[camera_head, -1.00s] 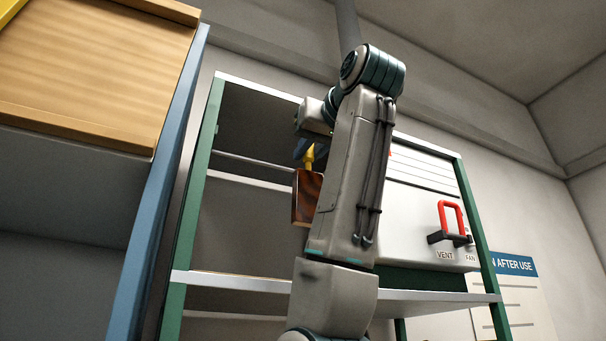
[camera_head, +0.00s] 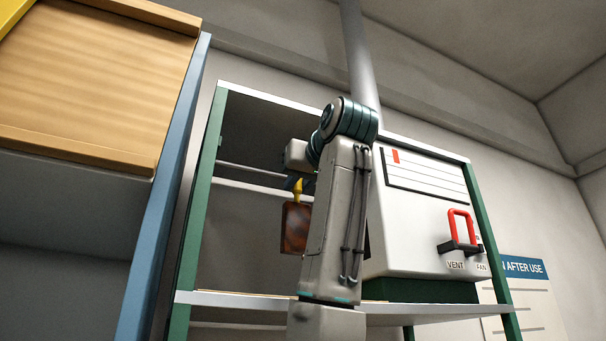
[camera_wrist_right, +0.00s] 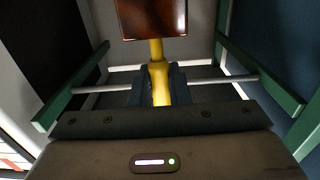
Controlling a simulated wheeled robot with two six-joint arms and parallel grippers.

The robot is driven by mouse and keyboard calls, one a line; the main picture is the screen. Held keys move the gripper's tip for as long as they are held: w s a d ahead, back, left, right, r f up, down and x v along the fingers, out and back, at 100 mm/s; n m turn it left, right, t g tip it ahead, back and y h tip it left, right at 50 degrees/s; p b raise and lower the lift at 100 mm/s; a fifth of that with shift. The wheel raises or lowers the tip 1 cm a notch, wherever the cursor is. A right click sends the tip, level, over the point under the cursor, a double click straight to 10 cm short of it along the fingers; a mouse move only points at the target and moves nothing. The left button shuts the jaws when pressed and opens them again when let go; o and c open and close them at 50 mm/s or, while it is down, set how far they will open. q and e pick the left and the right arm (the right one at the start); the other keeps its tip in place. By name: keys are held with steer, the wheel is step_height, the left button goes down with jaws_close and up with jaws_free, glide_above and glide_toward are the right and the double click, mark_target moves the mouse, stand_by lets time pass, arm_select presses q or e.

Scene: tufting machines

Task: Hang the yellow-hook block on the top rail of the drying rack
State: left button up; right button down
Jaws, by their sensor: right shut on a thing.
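The yellow-hook block (camera_head: 296,228) is a brown, dark-grained block with a yellow hook (camera_head: 298,190) on top. My right gripper (camera_head: 294,183) is shut on the yellow hook, and the block hangs below it. In the right wrist view the block (camera_wrist_right: 152,18) and hook (camera_wrist_right: 157,75) stick out from between the dark fingers of the gripper (camera_wrist_right: 158,88). The drying rack has green posts (camera_head: 203,205) and thin rails. A rail (camera_head: 240,170) runs behind the block in the head view; my arm hides part of it. My left gripper is out of view.
A white box (camera_head: 425,215) with a red handle (camera_head: 460,228) stands on the rack's shelf (camera_head: 235,299), right of my arm. A blue-edged cabinet with a wooden panel (camera_head: 90,95) stands at the left. A grey pipe (camera_head: 358,60) rises behind.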

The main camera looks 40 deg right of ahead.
steer(key=f+p+x, duration=0.1)
steer(key=x, duration=0.6)
steer(key=shift+w+f+p, duration=0.3)
steer(key=shift+w+p, duration=0.1)
stand_by(0.5)
